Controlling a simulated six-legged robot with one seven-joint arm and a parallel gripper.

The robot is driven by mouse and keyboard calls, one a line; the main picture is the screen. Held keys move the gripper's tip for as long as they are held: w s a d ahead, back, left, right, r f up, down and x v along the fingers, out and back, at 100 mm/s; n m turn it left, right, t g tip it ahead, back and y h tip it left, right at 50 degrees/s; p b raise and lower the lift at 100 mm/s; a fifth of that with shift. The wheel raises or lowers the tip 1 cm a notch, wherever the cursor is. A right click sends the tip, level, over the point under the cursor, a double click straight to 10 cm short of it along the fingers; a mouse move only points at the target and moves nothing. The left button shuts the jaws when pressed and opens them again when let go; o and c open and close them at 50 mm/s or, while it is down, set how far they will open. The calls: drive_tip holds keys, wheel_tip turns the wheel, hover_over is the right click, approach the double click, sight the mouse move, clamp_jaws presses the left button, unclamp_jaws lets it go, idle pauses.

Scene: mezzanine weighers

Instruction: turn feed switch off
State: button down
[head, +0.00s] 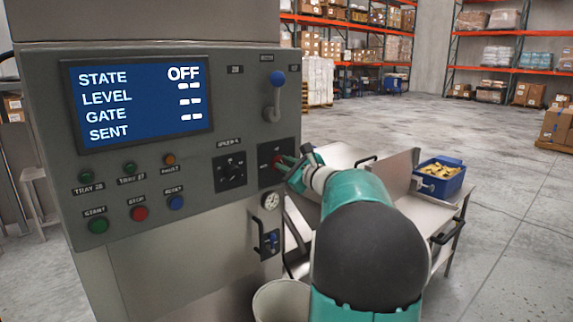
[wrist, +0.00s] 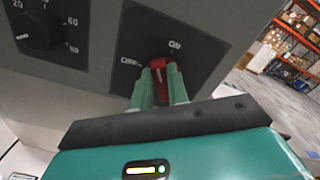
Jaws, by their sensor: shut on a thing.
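The feed switch is a red knob (wrist: 157,65) on a dark plate marked OFF at the left and ON at the top. In the wrist view my gripper (wrist: 160,84) is shut on the knob, with one pale green finger on each side. The fingers hide part of the knob, and I cannot tell for certain which mark it points at. In the head view my gripper (head: 288,166) reaches the switch plate (head: 283,155) at the panel's right side. The blue screen (head: 138,103) reads STATE OFF, with LEVEL, GATE and SENT below.
A numbered black dial (head: 231,171) sits left of the switch. Coloured buttons (head: 139,213) are at left. A blue bin (head: 439,177) stands on a metal table at right.

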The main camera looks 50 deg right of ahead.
drive_tip(key=n, duration=0.3)
drive_tip(key=f+n, duration=0.1)
drive_tip(key=n, duration=0.7)
drive_tip(key=shift+a+f, duration=0.15)
drive_tip(key=shift+a, duration=0.15)
drive_tip(key=shift+n, duration=0.3)
drive_tip(key=c, duration=1.4)
unclamp_jaws()
drive_tip(key=shift+s, duration=0.1)
drive_tip(key=shift+o, duration=0.2)
drive_tip(key=s+a, duration=0.1)
drive_tip(key=s, duration=1.2)
drive_tip(key=shift+s+a, duration=0.25)
drive_tip(key=shift+a, duration=0.05)
